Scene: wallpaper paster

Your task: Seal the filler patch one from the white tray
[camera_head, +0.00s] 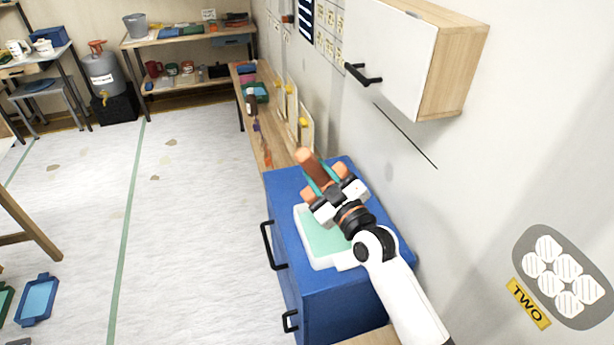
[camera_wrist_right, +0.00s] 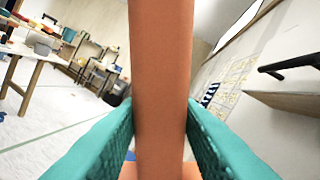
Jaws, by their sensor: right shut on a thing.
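My right gripper (camera_head: 322,182) is shut on a brown-orange handle (camera_head: 306,160), held above the blue cabinet. In the right wrist view the handle (camera_wrist_right: 161,70) runs upright between the teal fingers. What is at the handle's other end is hidden. The white tray (camera_head: 303,247), with a pale green inside, lies on the blue cabinet below and left of my right wrist, partly covered by the arm. A grey patch with several white blobs (camera_head: 566,277) is on the wall at the lower right, beside a yellow label reading TWO (camera_head: 528,303). No patch labelled one can be made out. My left gripper is not in view.
The blue cabinet (camera_head: 285,205) stands against the wall. A white wall cupboard (camera_head: 390,50) with a black handle juts out above. A long wooden bench (camera_head: 262,140) with small items runs behind.

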